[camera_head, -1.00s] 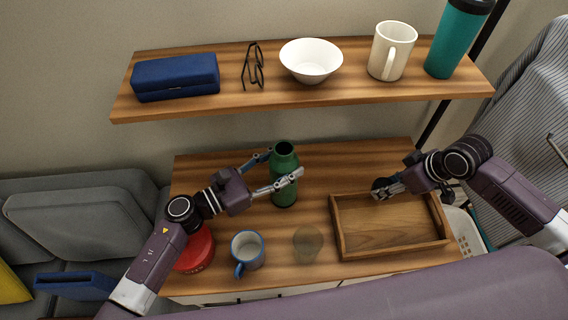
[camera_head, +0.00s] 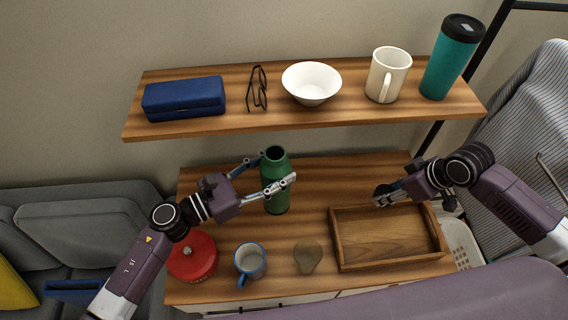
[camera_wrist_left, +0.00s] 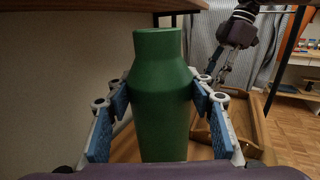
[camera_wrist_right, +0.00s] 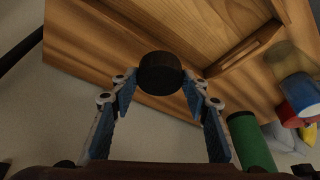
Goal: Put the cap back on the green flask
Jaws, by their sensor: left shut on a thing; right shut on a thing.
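The green flask (camera_head: 275,189) is upright at the back of the desk, its open mouth facing up. My left gripper (camera_head: 278,170) is shut on its body, one finger on each side. The left wrist view shows the flask (camera_wrist_left: 162,100) between the blue finger pads. Whether its base touches the desk I cannot tell. My right gripper (camera_head: 384,195) is shut on a round black cap, to the right of the flask and above the tray's back left corner. The cap (camera_wrist_right: 160,73) is between the fingertips in the right wrist view, apart from the flask.
A wooden tray (camera_head: 336,240) lies to the right. A red canister (camera_head: 192,262), a blue-rimmed mug (camera_head: 250,261) and a translucent brownish object (camera_head: 308,256) stand in front. A shelf (camera_head: 240,122) above holds a blue case, glasses, bowl, white mug and teal tumbler.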

